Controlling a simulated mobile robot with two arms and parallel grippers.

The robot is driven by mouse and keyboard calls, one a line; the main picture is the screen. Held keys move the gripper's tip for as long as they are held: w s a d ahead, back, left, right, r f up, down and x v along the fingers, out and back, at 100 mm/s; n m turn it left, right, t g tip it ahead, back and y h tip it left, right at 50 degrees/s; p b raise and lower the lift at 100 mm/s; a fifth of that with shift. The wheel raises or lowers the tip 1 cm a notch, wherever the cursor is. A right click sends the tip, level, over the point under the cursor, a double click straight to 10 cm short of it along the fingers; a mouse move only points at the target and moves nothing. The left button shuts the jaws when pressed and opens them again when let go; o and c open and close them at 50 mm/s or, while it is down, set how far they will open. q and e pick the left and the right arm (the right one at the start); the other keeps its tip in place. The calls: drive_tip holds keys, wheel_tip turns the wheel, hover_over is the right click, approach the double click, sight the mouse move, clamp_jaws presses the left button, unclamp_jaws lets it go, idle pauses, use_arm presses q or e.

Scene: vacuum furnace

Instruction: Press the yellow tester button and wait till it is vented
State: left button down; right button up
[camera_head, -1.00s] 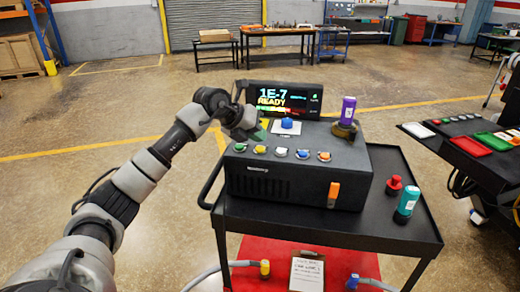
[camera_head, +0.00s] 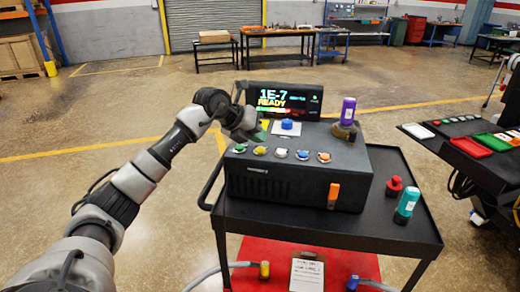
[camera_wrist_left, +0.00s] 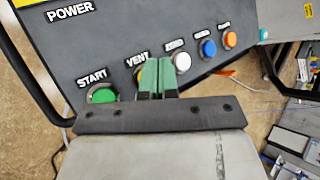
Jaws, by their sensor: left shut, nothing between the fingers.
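The tester (camera_head: 300,187) is a dark box on a black cart, with a row of green, yellow, white, blue and orange buttons. The yellow button (camera_head: 260,151) is second from the left. In the left wrist view the label VENT is above it, and my fingers hide most of it. The tester screen (camera_head: 284,100) reads 1E-7 and READY. My left gripper (camera_wrist_left: 157,76) has green fingertips pressed together with nothing between them. In the head view it (camera_head: 262,130) is over the back left of the panel, near the yellow button. I cannot tell whether it touches the button. My right gripper is out of view.
The green START button (camera_wrist_left: 102,94) and the white button (camera_wrist_left: 181,61) flank my fingers closely. A purple-topped cylinder (camera_head: 348,110) and a blue knob (camera_head: 287,124) stand on the tester. A red knob (camera_head: 394,186) and a teal bottle (camera_head: 407,205) stand on the cart's right side.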

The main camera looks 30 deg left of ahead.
sight(259, 148)
use_arm(q)
drive_tip(key=shift+f, duration=0.1)
idle(0.6)
drive_tip(key=shift+f, duration=0.35)
drive_tip(key=shift+f+b, duration=0.4)
drive_tip(key=shift+b, duration=0.1)
idle(0.6)
drive_tip(key=shift+r+p, duration=0.65)
drive_tip(key=shift+r, duration=0.15)
wheel_tip(259, 148, up, 5)
drive_tip(key=p, duration=0.4)
drive_tip(key=shift+r, duration=0.1)
